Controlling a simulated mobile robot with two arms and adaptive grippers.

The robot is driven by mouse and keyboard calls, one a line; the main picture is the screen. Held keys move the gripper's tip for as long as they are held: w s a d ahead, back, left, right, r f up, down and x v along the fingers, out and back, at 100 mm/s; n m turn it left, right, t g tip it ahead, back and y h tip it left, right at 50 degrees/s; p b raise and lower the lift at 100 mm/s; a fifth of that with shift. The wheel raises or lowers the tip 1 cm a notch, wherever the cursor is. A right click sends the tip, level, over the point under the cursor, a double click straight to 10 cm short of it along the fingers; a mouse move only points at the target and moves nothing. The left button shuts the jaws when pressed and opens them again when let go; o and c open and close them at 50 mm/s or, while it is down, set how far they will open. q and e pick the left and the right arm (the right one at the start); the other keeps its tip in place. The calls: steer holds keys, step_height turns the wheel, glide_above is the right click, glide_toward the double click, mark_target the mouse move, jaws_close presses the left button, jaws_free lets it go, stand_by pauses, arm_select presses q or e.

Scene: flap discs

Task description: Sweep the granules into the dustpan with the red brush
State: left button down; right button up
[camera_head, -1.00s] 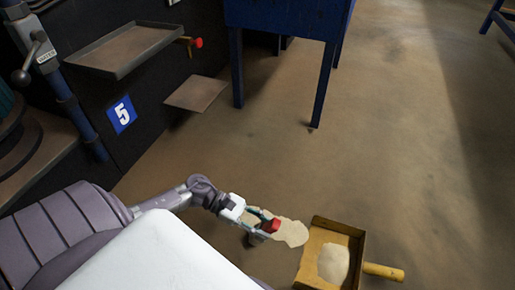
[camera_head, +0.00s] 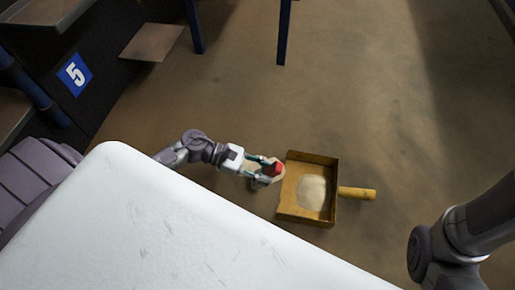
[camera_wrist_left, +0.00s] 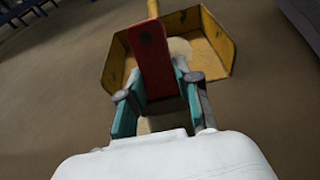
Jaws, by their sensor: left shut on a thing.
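The yellow dustpan (camera_head: 328,205) lies on the floor, its handle (camera_head: 357,193) pointing right in the head view. A pile of pale granules (camera_head: 311,192) lies inside it, and a little more pale material shows around the brush at its open left edge. My left gripper (camera_head: 268,173) is shut on the red brush (camera_head: 277,168) at that left edge. In the left wrist view the red brush (camera_wrist_left: 152,58) stands between the fingers (camera_wrist_left: 158,98), in front of the dustpan (camera_wrist_left: 216,40). The brush's lower end is hidden. My right gripper is out of view.
A blue-legged table (camera_head: 284,30) stands at the back. The floor right of and behind the dustpan is clear.

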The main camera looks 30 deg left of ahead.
arm_select(q)
steer(key=shift+w+d, duration=0.2)
steer(key=shift+d, duration=1.2)
steer(key=shift+w+d+r+p, duration=0.15)
steer(key=shift+w+d, duration=0.1)
steer(key=shift+d, duration=0.35)
steer(key=shift+w+d+f+p, duration=0.1)
steer(key=shift+w+d+p, duration=0.1)
steer(key=shift+d, duration=0.35)
step_height(320, 180, up, 5)
steer(key=p, duration=0.4)
steer(key=shift+r, duration=0.1)
